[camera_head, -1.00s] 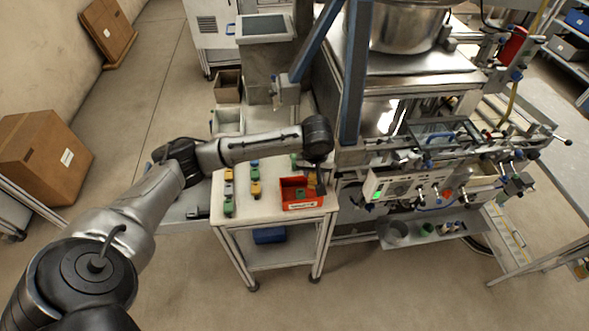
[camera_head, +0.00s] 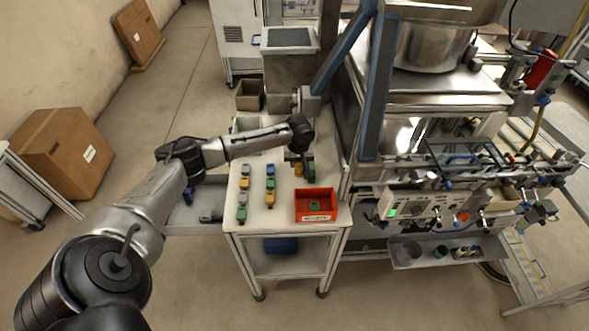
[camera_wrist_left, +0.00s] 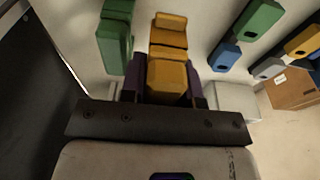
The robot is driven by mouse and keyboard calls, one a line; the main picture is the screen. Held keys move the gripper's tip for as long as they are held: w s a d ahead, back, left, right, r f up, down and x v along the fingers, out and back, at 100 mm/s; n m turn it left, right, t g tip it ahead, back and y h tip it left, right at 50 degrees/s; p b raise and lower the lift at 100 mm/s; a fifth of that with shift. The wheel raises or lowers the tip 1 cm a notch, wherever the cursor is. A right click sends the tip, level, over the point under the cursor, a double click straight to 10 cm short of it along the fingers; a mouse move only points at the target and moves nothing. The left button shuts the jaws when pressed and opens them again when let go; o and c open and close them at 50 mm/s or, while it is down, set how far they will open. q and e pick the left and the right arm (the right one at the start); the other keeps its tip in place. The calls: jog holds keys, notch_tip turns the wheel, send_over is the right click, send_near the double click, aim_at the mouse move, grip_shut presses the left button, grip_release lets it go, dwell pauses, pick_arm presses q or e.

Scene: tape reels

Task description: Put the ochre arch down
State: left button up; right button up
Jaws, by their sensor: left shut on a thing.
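The ochre arch (camera_wrist_left: 167,78) is between the dark fingers of my left gripper (camera_wrist_left: 165,85) in the left wrist view. The gripper is shut on it. Another ochre piece (camera_wrist_left: 168,30) shows just beyond it, and a green piece (camera_wrist_left: 115,40) stands close on the left. In the head view my left gripper (camera_head: 299,172) is low over the white table (camera_head: 258,217), behind the red bin (camera_head: 316,191). There the wrist largely hides the arch, and I cannot tell whether it touches the tabletop. My right gripper is not in view.
Rows of coloured blocks (camera_head: 270,185) stand on the table left of the gripper. The red bin holds a green piece (camera_head: 315,206). The machine (camera_head: 400,175) borders the table on the right.

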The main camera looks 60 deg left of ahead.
pick_arm(q)
jog(key=shift+s+a+f, duration=0.3)
jog(key=shift+a+f, duration=0.25)
jog(key=shift+a, duration=0.3)
jog(key=shift+f, duration=2)
jog(key=shift+f, duration=0.15)
jog(key=o, duration=1)
jog(key=shift+r, duration=0.5)
jog(key=r, duration=0.3)
jog(key=d+r, duration=0.1)
jog(key=r, duration=0.3)
jog(key=s+r, duration=0.1)
jog(key=r, duration=0.3)
jog(key=shift+d+r+p, duration=0.1)
jog(key=shift+d+p, duration=0.2)
jog(key=shift+p, duration=0.05)
